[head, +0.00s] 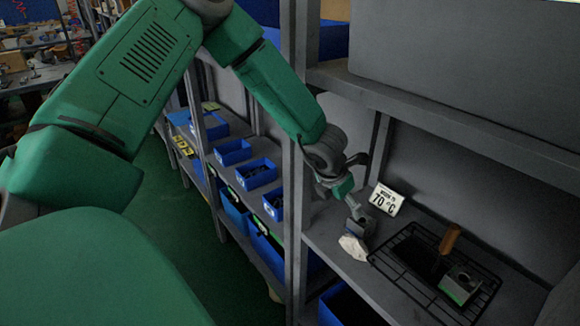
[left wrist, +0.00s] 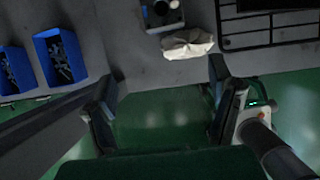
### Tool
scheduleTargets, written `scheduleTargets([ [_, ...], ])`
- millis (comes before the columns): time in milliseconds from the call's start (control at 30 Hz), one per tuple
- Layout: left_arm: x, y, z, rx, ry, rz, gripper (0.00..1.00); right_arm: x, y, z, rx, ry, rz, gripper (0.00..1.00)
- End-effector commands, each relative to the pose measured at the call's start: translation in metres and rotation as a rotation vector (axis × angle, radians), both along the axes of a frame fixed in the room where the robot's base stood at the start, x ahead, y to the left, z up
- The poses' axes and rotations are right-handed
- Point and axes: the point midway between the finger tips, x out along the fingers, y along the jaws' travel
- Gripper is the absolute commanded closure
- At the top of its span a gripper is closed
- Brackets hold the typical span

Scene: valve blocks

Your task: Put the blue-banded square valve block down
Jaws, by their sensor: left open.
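A small grey square block (head: 364,226) stands on the grey shelf beside a white cloth (head: 353,247). It also shows at the top edge of the left wrist view (left wrist: 163,14), partly cut off, with a round dark opening. My left gripper (head: 352,208) is close to this block in the head view. In the left wrist view its two fingers (left wrist: 163,98) are spread with nothing between them. A second block (head: 460,284) with a green band sits on the black wire rack (head: 398,282). My right gripper is not in view.
A "70 °C" sign (head: 386,199) stands behind the block. A brown cylinder (head: 450,238) rises at the rack. A grey shelf post (head: 297,160) stands left of my gripper. Blue bins (head: 257,173) line the shelf beyond it. The cloth (left wrist: 187,44) lies near the shelf's front edge.

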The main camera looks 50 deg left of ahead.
Motion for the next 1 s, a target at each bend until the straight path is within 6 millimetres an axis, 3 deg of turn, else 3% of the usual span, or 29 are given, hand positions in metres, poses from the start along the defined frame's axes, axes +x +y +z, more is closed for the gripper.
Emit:
scheduleTargets([
  [67,-0.015,-0.006,-0.017,0.077,0.034,-0.126,0.24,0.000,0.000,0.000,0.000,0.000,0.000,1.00],
  [167,-0.049,-0.017,-0.049,0.252,0.102,-0.447,0.24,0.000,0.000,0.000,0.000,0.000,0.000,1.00],
  [300,-0.118,-0.036,-0.098,0.527,0.218,-1.126,0.24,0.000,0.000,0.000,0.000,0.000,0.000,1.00],
  [433,-0.187,-0.054,-0.131,0.690,0.268,-1.802,0.24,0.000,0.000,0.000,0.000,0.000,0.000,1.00],
  [500,-0.223,-0.064,-0.142,0.733,0.258,-2.141,0.24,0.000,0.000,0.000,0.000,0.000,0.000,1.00],
  [633,-0.280,-0.080,-0.153,0.749,0.169,-2.653,0.24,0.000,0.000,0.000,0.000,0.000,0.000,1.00],
  [733,-0.310,-0.088,-0.155,0.733,0.081,-2.903,0.24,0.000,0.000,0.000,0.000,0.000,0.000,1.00],
  [867,-0.328,-0.094,-0.155,0.719,0.011,-3.047,0.24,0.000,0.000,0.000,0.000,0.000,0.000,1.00],
  [900,-0.329,-0.094,-0.155,-0.715,-0.002,3.055,0.24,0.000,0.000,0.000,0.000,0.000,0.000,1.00],
  [1000,-0.329,-0.094,-0.155,-0.714,0.002,3.050,0.24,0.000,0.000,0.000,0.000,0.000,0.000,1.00],
])
